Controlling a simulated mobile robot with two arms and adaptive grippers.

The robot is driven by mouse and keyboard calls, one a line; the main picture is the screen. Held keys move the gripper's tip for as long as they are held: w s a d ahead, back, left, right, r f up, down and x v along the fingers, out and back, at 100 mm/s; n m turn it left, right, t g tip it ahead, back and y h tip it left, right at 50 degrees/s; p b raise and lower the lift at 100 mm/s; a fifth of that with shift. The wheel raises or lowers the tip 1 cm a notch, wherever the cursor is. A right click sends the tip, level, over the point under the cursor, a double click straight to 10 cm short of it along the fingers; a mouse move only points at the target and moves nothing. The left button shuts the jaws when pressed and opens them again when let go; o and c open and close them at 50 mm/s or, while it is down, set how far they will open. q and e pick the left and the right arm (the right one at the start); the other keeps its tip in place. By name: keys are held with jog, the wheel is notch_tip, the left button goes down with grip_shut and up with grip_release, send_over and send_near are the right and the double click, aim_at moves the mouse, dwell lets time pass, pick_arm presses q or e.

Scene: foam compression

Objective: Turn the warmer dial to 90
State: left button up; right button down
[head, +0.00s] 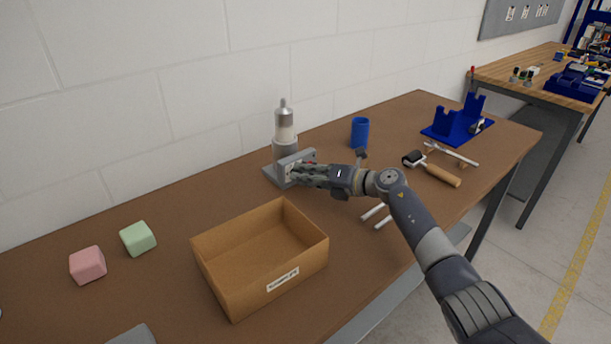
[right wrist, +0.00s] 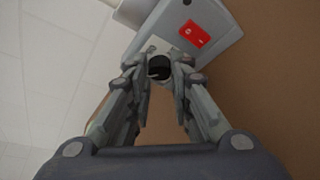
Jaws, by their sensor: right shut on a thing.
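The warmer (head: 286,152) stands at the back of the table against the wall, a grey base with a silver and white cylinder on top. The black dial (right wrist: 159,67) sits below the switch between my fingertips. My right gripper (head: 297,174) is at the front panel, and in the right wrist view (right wrist: 160,72) its two fingers are shut on the dial. The dial's markings are not readable.
An open cardboard box (head: 228,287) stands in front of the warmer. Pink (head: 87,265) and green (head: 138,238) cubes lie to the left. A blue cup (head: 360,132), a roller (head: 432,168), white rods (head: 376,216) and a blue stand (head: 457,122) are to the right.

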jog(key=shift+f, duration=0.25)
jog(key=c, duration=1.6)
grip_release()
jog(key=shift+s, duration=0.1)
jog(key=shift+o, duration=0.9)
jog(key=shift+r, duration=0.15)
jog(key=v, duration=1.2)
